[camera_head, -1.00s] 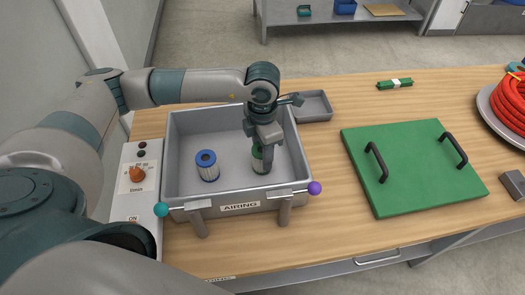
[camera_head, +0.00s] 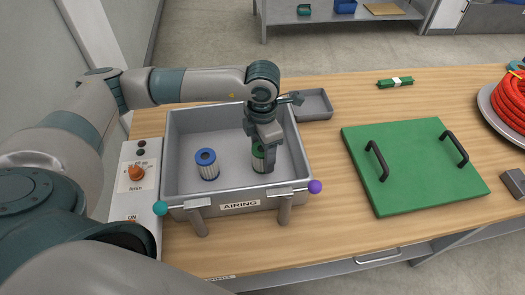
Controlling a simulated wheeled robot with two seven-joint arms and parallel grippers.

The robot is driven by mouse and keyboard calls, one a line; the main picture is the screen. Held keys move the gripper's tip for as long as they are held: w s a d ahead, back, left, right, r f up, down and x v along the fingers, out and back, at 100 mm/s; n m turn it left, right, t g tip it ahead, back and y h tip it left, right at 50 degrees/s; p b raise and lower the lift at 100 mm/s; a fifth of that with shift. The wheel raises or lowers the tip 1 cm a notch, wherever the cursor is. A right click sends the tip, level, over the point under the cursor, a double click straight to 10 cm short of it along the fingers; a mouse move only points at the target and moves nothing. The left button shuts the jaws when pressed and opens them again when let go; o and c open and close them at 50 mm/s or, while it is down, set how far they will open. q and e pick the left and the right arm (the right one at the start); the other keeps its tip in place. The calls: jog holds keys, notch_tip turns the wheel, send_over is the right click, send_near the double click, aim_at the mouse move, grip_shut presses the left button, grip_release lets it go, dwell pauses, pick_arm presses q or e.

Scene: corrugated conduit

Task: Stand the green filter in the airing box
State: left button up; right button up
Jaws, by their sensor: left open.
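The airing box (camera_head: 183,124) is an open grey metal box with an "AIRING" label, standing on the wooden table. The green filter (camera_head: 258,158), white with a green top, stands upright inside the box, right of the middle. My left gripper (camera_head: 268,158) is open and points down at the green filter, partly hiding it; I cannot tell whether the fingers touch it. A blue-topped filter (camera_head: 207,165) stands upright in the box to the left. My right gripper is not in view.
A control panel with an orange knob (camera_head: 136,173) sits left of the box. A green lid with two black handles (camera_head: 415,165) lies to the right. A coiled red hose (camera_head: 511,100) is at the far right. Table between box and lid is clear.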

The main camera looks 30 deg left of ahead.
pick_arm(q)
jog(key=shift+r+p, duration=0.3)
jog(key=shift+p, duration=0.05)
jog(key=shift+w+r+b, duration=0.1)
jog(key=shift+r+b, duration=0.45)
jog(key=shift+r, duration=0.4)
notch_tip(320, 180, up, 3)
jog(key=shift+r+b, duration=0.1)
jog(key=shift+b, duration=0.3)
notch_tip(320, 180, up, 5)
jog(key=shift+r+b, duration=0.15)
jog(key=shift+b, duration=0.4)
jog(key=shift+r, duration=0.7)
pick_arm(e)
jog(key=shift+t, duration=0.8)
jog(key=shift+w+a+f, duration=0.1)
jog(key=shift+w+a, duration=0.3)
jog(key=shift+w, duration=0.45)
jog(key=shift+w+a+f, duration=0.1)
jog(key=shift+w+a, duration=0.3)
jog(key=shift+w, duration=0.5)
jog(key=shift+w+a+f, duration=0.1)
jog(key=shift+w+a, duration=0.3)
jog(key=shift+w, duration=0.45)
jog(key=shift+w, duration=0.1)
